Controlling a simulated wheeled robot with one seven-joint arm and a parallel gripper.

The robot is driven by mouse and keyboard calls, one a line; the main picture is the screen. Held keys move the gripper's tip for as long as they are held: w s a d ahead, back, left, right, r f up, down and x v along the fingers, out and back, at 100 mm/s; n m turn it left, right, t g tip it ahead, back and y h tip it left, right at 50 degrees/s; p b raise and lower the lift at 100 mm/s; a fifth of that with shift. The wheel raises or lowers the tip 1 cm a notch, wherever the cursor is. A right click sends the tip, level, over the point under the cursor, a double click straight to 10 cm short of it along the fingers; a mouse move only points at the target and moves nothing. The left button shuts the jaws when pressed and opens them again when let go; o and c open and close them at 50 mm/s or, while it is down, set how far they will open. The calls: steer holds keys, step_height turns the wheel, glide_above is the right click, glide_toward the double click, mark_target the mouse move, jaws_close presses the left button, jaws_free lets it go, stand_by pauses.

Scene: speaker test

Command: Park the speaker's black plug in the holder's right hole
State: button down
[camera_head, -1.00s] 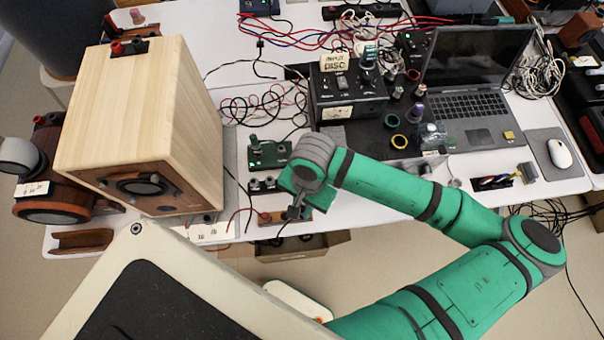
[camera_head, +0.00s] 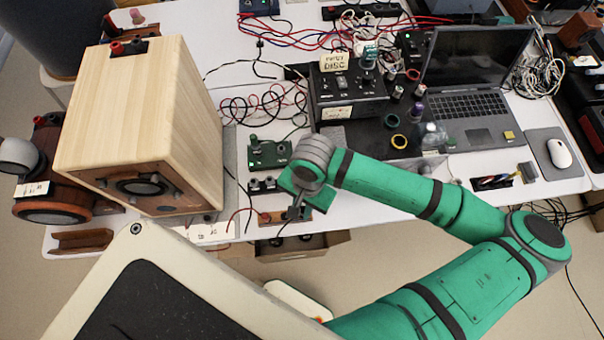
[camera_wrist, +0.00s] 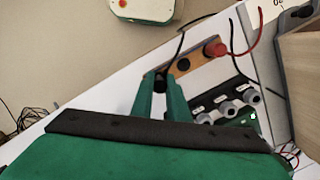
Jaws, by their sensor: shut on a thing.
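My gripper (camera_head: 296,211) is at the front edge of the white table, over the right part of the small wooden holder (camera_head: 264,217). In the wrist view its two green fingers (camera_wrist: 160,82) are shut on the black plug (camera_wrist: 157,77), mostly hidden between the fingertips. The plug is at the end of the orange-brown holder (camera_wrist: 184,66) away from the red plug (camera_wrist: 215,50). The red plug stands upright in the holder's other hole. The right hole is hidden by the fingers and plug, so I cannot tell how deep the plug sits. A black lead runs near the fingertips.
The large wooden speaker (camera_head: 140,110) stands left of the holder. A row of grey knobs or sockets (camera_wrist: 228,107) is close beside the fingers in the wrist view. A green box (camera_head: 268,153) is behind. An open cardboard box (camera_head: 300,246) is below the table edge.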

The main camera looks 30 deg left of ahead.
steer(key=shift+f, duration=0.65)
steer(key=c, duration=1.6)
jaws_free()
steer(key=shift+c, duration=0.2)
steer(key=shift+r, duration=0.15)
steer(key=shift+r, duration=3.6)
steer(key=shift+w, duration=0.1)
